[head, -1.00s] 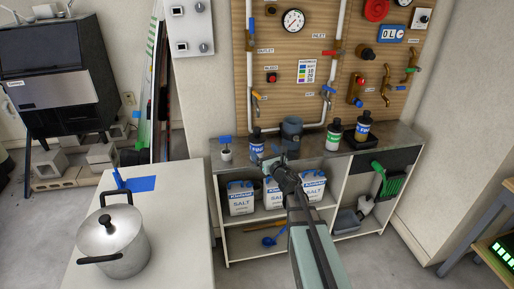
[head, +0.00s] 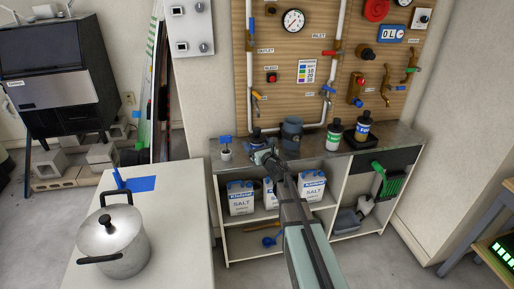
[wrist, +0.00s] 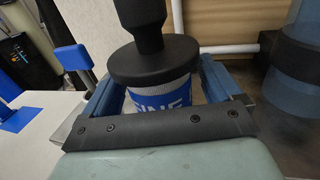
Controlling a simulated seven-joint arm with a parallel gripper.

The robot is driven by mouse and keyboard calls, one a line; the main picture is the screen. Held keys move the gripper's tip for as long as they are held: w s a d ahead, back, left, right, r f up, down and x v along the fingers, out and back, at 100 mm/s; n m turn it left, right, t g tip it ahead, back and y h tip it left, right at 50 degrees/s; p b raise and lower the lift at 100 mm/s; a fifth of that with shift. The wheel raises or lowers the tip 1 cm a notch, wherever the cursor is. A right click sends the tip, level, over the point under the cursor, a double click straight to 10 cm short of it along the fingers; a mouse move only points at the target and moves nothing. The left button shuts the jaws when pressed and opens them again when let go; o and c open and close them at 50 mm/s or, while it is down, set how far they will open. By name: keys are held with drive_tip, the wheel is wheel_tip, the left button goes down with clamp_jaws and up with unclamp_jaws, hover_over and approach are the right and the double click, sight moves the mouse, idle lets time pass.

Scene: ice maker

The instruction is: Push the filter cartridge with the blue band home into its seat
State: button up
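A white filter cartridge with a blue band and black cap (wrist: 160,98) stands upright between the fingers of my gripper (wrist: 158,85) in the wrist view. Narrow gaps show on both sides of it, so the gripper looks open around it. In the head view my gripper (head: 262,152) is at the left part of the counter and hides most of this cartridge; its dark cap (head: 256,132) shows above. A second blue-banded cartridge (head: 363,130) stands upright on a black base (head: 357,142) at the right. The lower end of the near cartridge is hidden.
A green-banded cartridge (head: 333,138) and a blue-grey cylinder (head: 291,134) stand on the counter (head: 312,149). A small container with a blue tag (head: 225,148) is left of my gripper. Salt bags (head: 240,199) fill the shelf below. A pipe board (head: 325,60) rises behind.

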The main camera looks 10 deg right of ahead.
sight(257, 128)
drive_tip(key=c, duration=1.1)
drive_tip(key=shift+r, duration=5.05)
